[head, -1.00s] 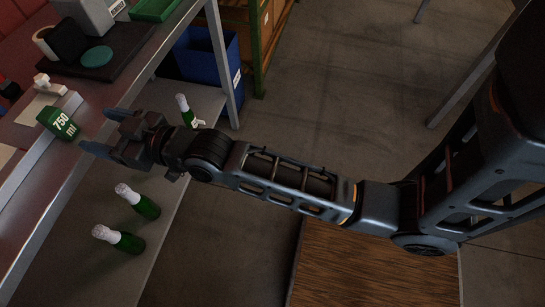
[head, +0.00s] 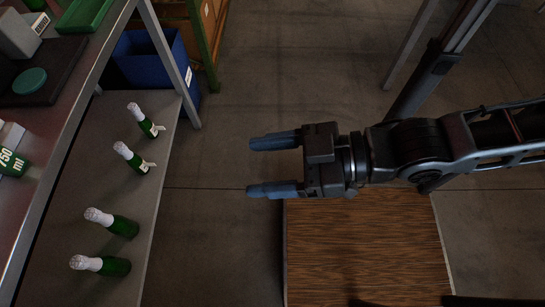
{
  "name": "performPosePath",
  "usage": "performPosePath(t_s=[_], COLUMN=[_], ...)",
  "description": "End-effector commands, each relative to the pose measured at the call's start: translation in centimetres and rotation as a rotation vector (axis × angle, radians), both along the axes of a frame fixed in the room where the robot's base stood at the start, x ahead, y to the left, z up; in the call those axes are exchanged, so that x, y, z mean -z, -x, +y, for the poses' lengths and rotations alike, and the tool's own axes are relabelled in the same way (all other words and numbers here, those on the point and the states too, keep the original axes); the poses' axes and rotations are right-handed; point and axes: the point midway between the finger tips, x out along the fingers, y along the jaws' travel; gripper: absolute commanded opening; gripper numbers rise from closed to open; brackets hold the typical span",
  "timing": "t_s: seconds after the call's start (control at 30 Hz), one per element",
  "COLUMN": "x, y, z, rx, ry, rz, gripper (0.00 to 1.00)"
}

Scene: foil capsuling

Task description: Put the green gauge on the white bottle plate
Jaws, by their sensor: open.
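The green gauge (head: 12,163), a block marked "750 ml" in white, sits on the metal workbench (head: 55,125) at the left edge of the head view, partly cut off. A white piece (head: 9,134) shows just behind it, also cut off; I cannot tell whether it is the white bottle plate. My gripper (head: 262,166) is open and empty, its two blue-grey fingers pointing left. It is over the floor, well to the right of the bench and apart from the gauge.
Several green bottles with white foil tops (head: 112,221) stand on a lower grey shelf (head: 95,185) between bench and gripper. A blue bin (head: 150,62) is behind. A dark mat with a green disc (head: 30,81) and a green tray (head: 82,16) occupy the bench's far end.

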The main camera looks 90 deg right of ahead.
Motion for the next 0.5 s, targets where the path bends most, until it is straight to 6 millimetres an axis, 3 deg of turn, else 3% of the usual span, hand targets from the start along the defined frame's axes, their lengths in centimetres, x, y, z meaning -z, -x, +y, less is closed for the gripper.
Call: performPosePath(t_s=[0.2,0.5], x=[-0.71,-0.03], y=[1.01,0.02], z=[0.12,0.17], rx=[0.000,0.006], ry=[-0.003,-0.006], rz=[0.011,-0.001], gripper=[0.68,0.68])
